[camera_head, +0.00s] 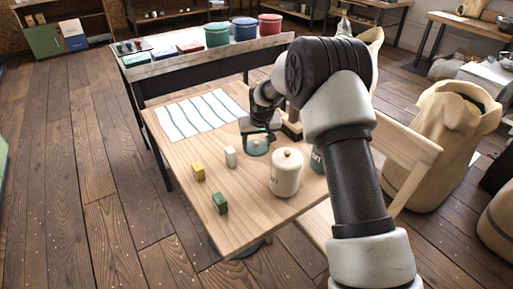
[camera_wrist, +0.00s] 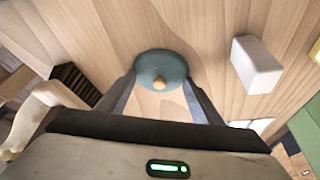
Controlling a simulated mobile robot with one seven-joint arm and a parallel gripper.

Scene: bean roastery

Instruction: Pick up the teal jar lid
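The teal jar lid (camera_wrist: 160,66) is round with a small wooden knob. In the wrist view it lies just ahead of and between my fingertips. My gripper (camera_wrist: 160,88) is open, its two fingers spread about as wide as the lid. I cannot tell whether they touch its rim. In the head view the lid (camera_head: 257,147) shows on the wooden table, right under my gripper (camera_head: 259,134), which partly covers it.
A cream jar (camera_head: 286,173) with a wooden knob stands near the lid, with a teal jar (camera_head: 317,160) partly behind my arm. White (camera_head: 230,157), yellow (camera_head: 198,172) and green (camera_head: 220,203) blocks lie left. A striped cloth (camera_head: 200,114) lies behind; a chair (camera_head: 408,160) stands right.

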